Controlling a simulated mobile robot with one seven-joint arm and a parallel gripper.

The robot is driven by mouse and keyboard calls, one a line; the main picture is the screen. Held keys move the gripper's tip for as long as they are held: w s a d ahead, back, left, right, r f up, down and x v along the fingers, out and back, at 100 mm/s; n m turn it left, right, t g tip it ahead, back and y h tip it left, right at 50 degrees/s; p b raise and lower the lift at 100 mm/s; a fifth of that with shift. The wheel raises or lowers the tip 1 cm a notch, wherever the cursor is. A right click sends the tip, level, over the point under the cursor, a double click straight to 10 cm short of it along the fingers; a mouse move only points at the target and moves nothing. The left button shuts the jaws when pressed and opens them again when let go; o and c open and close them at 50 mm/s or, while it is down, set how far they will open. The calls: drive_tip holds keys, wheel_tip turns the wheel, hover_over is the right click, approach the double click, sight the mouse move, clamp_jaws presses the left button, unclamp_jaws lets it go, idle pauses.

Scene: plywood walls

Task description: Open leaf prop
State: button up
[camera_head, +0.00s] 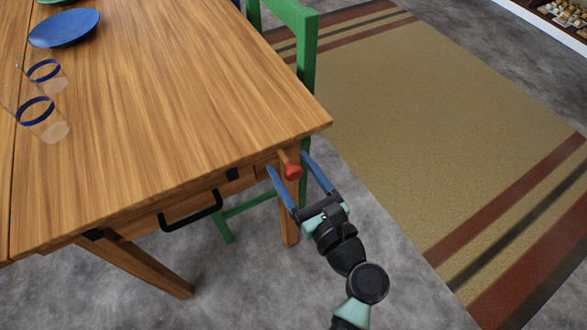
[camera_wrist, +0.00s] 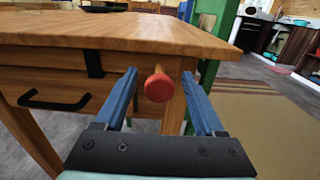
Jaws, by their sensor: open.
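The leaf prop appears to be a wooden peg with a red rounded end (camera_head: 292,172), sticking out from under the corner of the wooden table (camera_head: 190,110). In the wrist view the red end (camera_wrist: 159,86) points toward the camera. My gripper (camera_head: 288,162) is open, with its blue fingers on either side of the red end. In the wrist view my gripper (camera_wrist: 167,76) shows gaps between the peg and both fingers. Where the peg joins the table is partly hidden behind the red end.
A black drawer handle (camera_head: 190,212) is on the table's front, left of the peg. A green chair (camera_head: 308,50) stands close behind the table. Two glasses (camera_head: 42,118) and a blue plate (camera_head: 64,27) are on the tabletop. Grey floor in front is clear.

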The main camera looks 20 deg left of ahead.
clamp_jaws()
idle(1.4)
